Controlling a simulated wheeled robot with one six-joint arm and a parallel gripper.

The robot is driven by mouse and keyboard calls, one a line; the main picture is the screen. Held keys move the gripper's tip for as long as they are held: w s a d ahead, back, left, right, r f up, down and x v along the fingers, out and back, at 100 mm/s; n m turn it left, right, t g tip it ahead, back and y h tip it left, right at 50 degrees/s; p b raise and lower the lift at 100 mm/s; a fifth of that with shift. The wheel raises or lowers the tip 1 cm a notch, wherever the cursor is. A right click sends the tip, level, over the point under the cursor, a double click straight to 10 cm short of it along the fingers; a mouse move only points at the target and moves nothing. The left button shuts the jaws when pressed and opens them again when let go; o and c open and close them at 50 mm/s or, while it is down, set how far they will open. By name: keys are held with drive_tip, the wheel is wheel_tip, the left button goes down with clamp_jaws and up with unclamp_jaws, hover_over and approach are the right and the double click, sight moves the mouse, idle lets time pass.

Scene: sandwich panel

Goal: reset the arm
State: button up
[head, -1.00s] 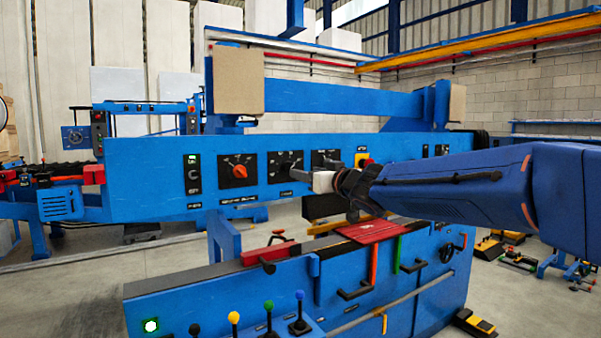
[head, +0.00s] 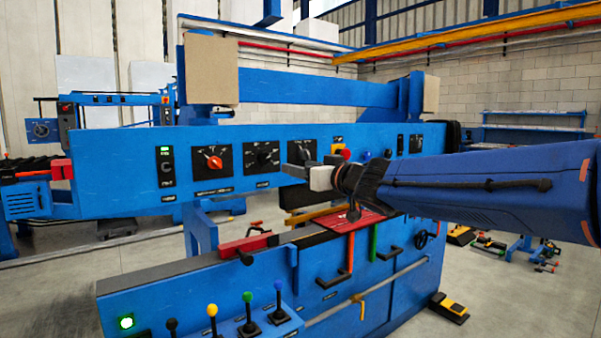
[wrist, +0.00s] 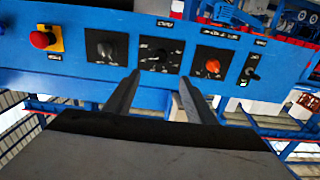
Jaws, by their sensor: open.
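My gripper (head: 300,175) reaches in from the right in the head view, in front of the blue control panel (head: 120,165). In the wrist view its two dark fingers (wrist: 160,97) are apart with nothing held between them. The fingertips appear below the panel's black dials. The panel carries an orange rotary knob (head: 214,162), which also shows in the wrist view (wrist: 213,66), a black dial (head: 264,156) and a red button on a yellow plate (wrist: 43,40). Whether the fingers touch the panel cannot be told.
Below the panel stands a lower blue bench with coloured levers, such as a yellow-knobbed lever (head: 212,311) and a blue-knobbed lever (head: 278,286). A red plate (head: 350,221) lies on it. Grey floor (head: 60,295) is open at the left.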

drive_tip(key=s+d+f+m+g+h, duration=0.1)
drive_tip(key=s+d+f+m+h, duration=0.15)
drive_tip(key=s+d+f, duration=0.35)
drive_tip(key=s+d+f+m+h, duration=0.2)
drive_tip(key=d+f+h, duration=0.15)
drive_tip(key=d, duration=0.55)
drive_tip(key=s+d+f+m+g+h, duration=0.1)
drive_tip(key=s+d+f+m+h, duration=0.15)
drive_tip(key=d+f+h, duration=0.35)
drive_tip(key=s+d+f+g+y, duration=0.1)
drive_tip(key=s+f+g, duration=0.3)
drive_tip(key=s+f, duration=0.6)
drive_tip(key=s+d+f+g+y, duration=0.1)
drive_tip(key=s+d+f+g, duration=0.3)
drive_tip(key=s+f, duration=0.5)
drive_tip(key=s, duration=0.8)
drive_tip(key=shift+s+d+f, duration=0.15)
drive_tip(key=shift+s+f, duration=0.15)
drive_tip(key=shift+f, duration=0.1)
